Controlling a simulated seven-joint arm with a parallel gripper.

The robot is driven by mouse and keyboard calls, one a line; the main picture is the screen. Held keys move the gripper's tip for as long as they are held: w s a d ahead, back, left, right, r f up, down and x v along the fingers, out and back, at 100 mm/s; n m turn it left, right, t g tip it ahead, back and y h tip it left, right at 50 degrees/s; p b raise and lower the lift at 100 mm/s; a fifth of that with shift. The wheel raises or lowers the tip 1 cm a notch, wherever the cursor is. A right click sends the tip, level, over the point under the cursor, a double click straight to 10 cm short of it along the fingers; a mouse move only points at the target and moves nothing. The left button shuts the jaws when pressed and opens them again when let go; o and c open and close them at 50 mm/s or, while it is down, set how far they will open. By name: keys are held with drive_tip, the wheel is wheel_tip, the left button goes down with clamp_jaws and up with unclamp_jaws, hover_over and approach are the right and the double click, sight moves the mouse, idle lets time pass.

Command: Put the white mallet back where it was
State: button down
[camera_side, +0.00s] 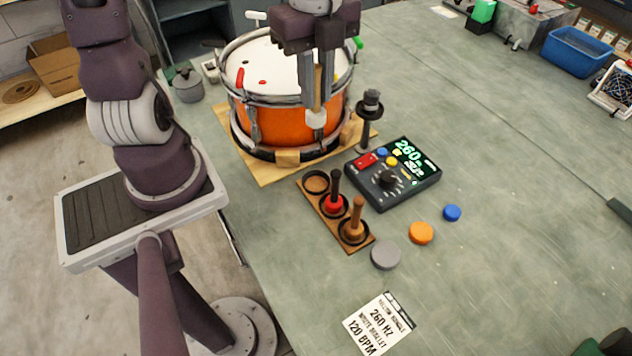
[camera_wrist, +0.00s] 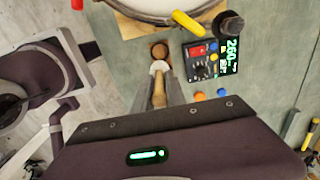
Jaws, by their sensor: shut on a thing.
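My gripper (camera_side: 315,98) is shut on the white mallet (camera_side: 316,118), holding it by its tan handle with the white head down. In the side view it hangs in front of the orange drum (camera_side: 275,115), above the bench. The mallet also shows between the fingers in the wrist view (camera_wrist: 159,67). The wooden mallet rack (camera_side: 319,217) stands on the bench below. Its far round socket (camera_side: 316,183) is empty. The red mallet (camera_side: 333,205) stands in the middle socket and the brown mallet (camera_side: 353,232) in the near one.
A black control box (camera_side: 393,175) with a green 260 display lies right of the rack, with a dark post (camera_side: 370,108) behind it. Grey (camera_side: 385,254), orange (camera_side: 421,232) and blue (camera_side: 452,212) discs and a printed card (camera_side: 379,324) lie nearer. The bench's right side is largely clear.

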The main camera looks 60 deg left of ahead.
wheel_tip(320, 180, down, 16)
drive_tip(key=shift+f, duration=0.25)
drive_tip(key=shift+f, duration=0.2)
drive_tip(key=c, duration=1.4)
unclamp_jaws()
drive_tip(key=shift+o, duration=0.2)
